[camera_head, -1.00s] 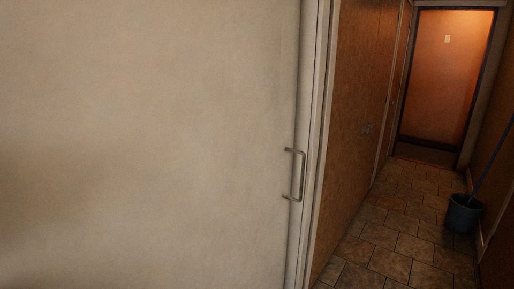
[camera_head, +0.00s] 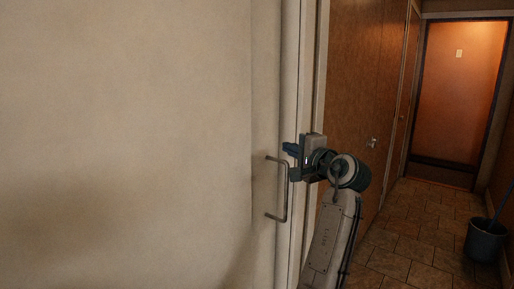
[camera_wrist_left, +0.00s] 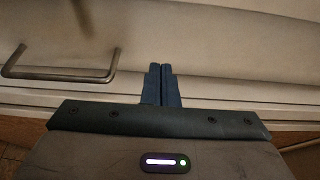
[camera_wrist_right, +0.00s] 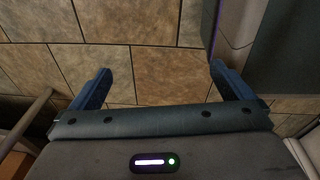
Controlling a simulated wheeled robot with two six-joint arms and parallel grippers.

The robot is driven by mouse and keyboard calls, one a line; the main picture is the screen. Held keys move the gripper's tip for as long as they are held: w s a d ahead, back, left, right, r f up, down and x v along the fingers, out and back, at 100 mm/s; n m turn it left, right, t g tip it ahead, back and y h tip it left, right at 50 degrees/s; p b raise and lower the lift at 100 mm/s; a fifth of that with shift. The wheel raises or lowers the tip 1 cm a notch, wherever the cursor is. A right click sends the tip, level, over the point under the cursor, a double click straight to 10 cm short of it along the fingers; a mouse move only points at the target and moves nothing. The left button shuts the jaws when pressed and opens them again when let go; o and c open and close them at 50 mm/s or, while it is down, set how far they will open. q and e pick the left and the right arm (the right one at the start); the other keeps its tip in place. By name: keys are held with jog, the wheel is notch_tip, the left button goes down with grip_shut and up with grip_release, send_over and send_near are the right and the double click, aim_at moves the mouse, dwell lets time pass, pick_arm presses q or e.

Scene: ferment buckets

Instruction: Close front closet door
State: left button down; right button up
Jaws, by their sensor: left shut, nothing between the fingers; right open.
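The pale, flat closet door (camera_head: 130,140) fills the left of the head view. Its metal bar handle (camera_head: 284,190) stands upright near its right edge, beside a light frame (camera_head: 290,70). My left gripper (camera_head: 290,149) is shut and empty, near the top of the handle and the door's edge. In the left wrist view, the handle (camera_wrist_left: 58,76) lies left of my shut fingertips (camera_wrist_left: 160,70), apart from them. I cannot tell whether the fingers touch the door. My right gripper (camera_wrist_right: 160,72) is open and empty above the tiled floor, and out of the head view.
An orange-brown door (camera_head: 460,90) closes the far end. A dark bucket (camera_head: 485,241) with a stick stands at the right wall. The tiled floor (camera_head: 410,235) between is clear.

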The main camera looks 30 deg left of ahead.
pick_arm(q)
jog(key=shift+n, duration=0.3)
jog(key=a+p, duration=0.1)
jog(key=a, duration=0.2)
jog(key=w+a+r+p, duration=0.1)
jog(key=a, duration=0.2)
jog(key=w+a+p, duration=0.1)
jog(key=a, duration=0.2)
jog(key=shift+w+a+r, duration=0.1)
jog(key=shift+a+r, duration=0.2)
jog(key=shift+r, duration=0.05)
jog(key=s+p, duration=0.1)
jog(key=s, duration=0.2)
jog(key=shift+s+a+f, duration=0.1)
jog(key=shift+s, duration=0.05)
pick_arm(e)
jog(key=s+f, duration=0.2)
jog(key=s, duration=0.6)
jog(key=shift+d, duration=0.3)
jog(key=shift+f, duration=0.1)
